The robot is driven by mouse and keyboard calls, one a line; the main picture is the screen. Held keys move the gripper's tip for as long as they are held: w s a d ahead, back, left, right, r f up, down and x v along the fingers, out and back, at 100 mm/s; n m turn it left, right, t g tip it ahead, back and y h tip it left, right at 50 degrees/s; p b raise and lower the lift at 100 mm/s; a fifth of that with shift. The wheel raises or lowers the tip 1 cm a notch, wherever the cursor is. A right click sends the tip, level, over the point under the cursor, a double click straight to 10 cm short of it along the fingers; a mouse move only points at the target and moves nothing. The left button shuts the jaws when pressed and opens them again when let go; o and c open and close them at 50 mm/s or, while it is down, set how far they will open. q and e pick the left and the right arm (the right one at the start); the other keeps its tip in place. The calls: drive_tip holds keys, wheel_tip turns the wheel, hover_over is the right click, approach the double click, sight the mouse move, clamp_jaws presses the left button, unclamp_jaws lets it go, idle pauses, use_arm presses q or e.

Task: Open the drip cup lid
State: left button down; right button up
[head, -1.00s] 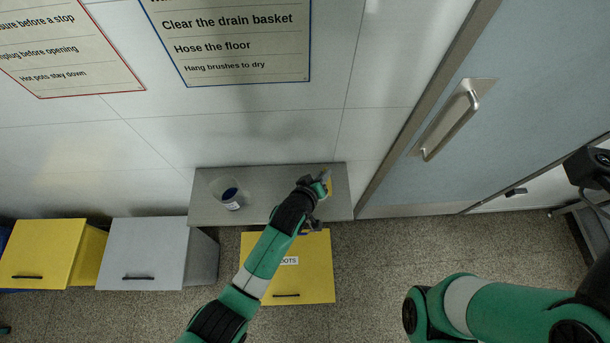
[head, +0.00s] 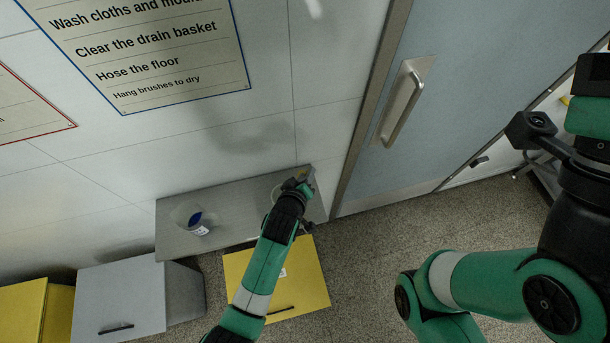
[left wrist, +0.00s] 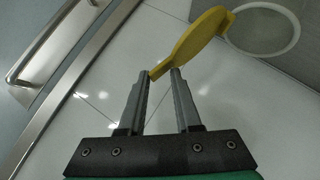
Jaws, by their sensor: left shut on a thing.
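In the left wrist view, a yellow lid (left wrist: 203,35) stands tilted up beside the drip cup (left wrist: 297,32), a round vessel with a pale rim and grey inside. The lid's far end is close to the rim; I cannot tell exactly how they join. My left gripper (left wrist: 162,74) is shut on the lid's near edge. In the head view, my left gripper (head: 303,182) is over the right end of a grey shelf (head: 240,205), and it largely hides the cup and lid. My right arm is at the right; its fingertips do not show.
A clear container (head: 190,218) with something blue in it stands on the shelf's left part. A yellow bin (head: 300,282) and a grey bin (head: 115,295) stand below. A door with a metal handle (head: 402,102) is right of the shelf.

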use_arm(q)
drive_tip(key=shift+s+a+f, duration=0.1)
drive_tip(key=shift+f, duration=0.2)
drive_tip(key=c, duration=1)
unclamp_jaws()
drive_tip(key=shift+r, duration=0.1)
drive_tip(key=shift+r, duration=0.2)
drive_tip(key=p+v, duration=0.4)
drive_tip(key=v, duration=0.7)
drive_tip(key=shift+p, duration=0.3)
drive_tip(key=shift+s+a, duration=0.1)
drive_tip(key=shift+a, duration=0.05)
